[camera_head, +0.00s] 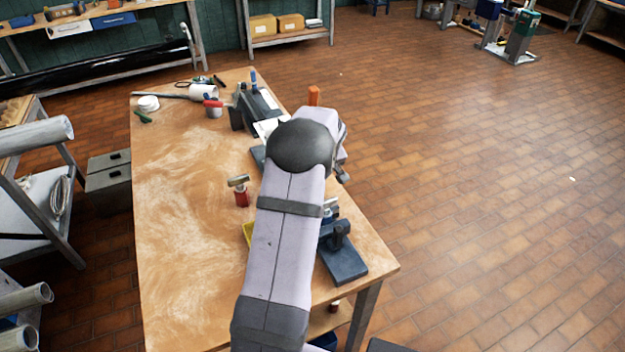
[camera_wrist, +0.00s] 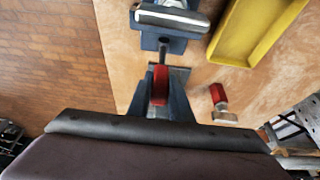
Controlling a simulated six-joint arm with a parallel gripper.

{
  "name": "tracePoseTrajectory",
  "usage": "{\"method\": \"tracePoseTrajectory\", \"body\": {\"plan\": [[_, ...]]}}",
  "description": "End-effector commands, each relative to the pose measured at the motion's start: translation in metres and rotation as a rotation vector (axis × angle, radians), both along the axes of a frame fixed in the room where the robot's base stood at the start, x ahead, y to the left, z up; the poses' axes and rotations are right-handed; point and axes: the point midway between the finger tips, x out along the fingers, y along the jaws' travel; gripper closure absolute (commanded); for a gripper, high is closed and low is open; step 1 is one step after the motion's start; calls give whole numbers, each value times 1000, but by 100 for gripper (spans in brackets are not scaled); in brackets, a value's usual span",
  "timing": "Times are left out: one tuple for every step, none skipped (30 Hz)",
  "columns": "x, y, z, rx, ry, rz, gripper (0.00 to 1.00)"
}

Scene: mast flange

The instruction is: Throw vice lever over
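A blue-grey vice (camera_head: 343,262) sits at the right edge of the wooden table in the head view, partly behind my arm. In the wrist view the vice (camera_wrist: 178,98) is upper centre, with a bright metal bar (camera_wrist: 172,20) across its top end. A red lever (camera_wrist: 160,85) stands over its middle; I cannot make out this lever in the head view. My gripper's fingers show in neither view: my arm covers that area in the head view, and a wide dark part of mine fills the bottom of the wrist view.
A yellow tray (camera_wrist: 255,30) lies beside the vice, mostly hidden in the head view. Tools and a white pot (camera_head: 148,103) are at the table's far end. The table's left half (camera_head: 185,230) is clear.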

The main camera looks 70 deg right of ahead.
Motion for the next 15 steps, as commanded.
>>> {"method": "tracePoseTrajectory", "body": {"plan": [[0, 0, 0, 1, -1, 0, 100], [0, 0, 0, 3, -2, -1, 100], [-1, -1, -1, 8, -7, -1, 100], [-2, -2, -1, 13, -11, -2, 100], [-3, -3, -2, 20, -17, -2, 100], [-5, -5, -3, 32, -26, -5, 100], [-6, -6, -3, 41, -37, -7, 100], [-7, -8, -3, 52, -48, -8, 100], [-9, -10, -4, 68, -63, -7, 100], [-11, -11, -4, 80, -76, -6, 100], [-12, -12, -4, 93, -89, -6, 100], [-14, -14, -4, 107, -104, -7, 100], [-15, -15, -4, 119, -116, -6, 100], [-16, -17, -4, 128, -127, -7, 100], [-17, -18, -4, 143, -141, -7, 100]]}}
